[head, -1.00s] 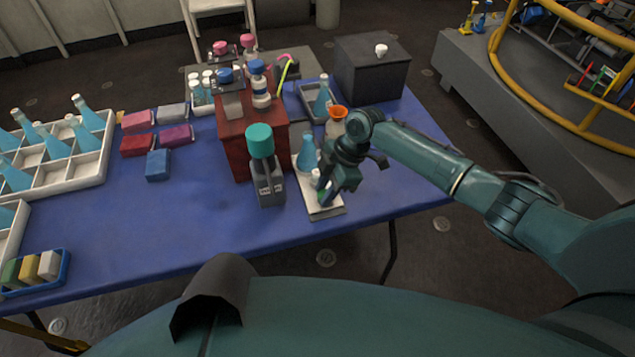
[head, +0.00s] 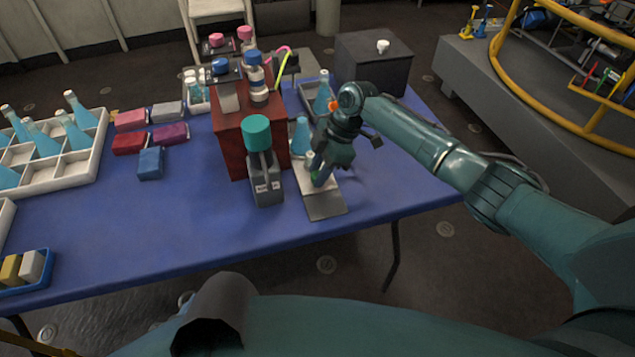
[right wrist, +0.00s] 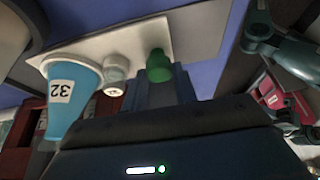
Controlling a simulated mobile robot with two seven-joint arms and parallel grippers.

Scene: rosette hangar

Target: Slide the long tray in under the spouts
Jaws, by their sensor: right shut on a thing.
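The long tray (head: 309,183) is a narrow white board lying on a dark grey strip (head: 326,207) on the blue table. It also shows in the right wrist view (right wrist: 205,35). A blue flask (head: 301,137), labelled 32 in the right wrist view (right wrist: 72,105), and a white-capped vial (right wrist: 114,72) stand on it. My right gripper (head: 320,178) is shut on a green knob (right wrist: 158,66) at the tray's near end. The arm hides part of the tray's right side. I cannot make out the spouts clearly. My left gripper is out of view.
A red block (head: 232,140) with bottles on top and a teal-capped grey dispenser (head: 264,180) stand close left of the tray. Behind are a dark tray with a flask (head: 322,98) and a dark box (head: 372,62).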

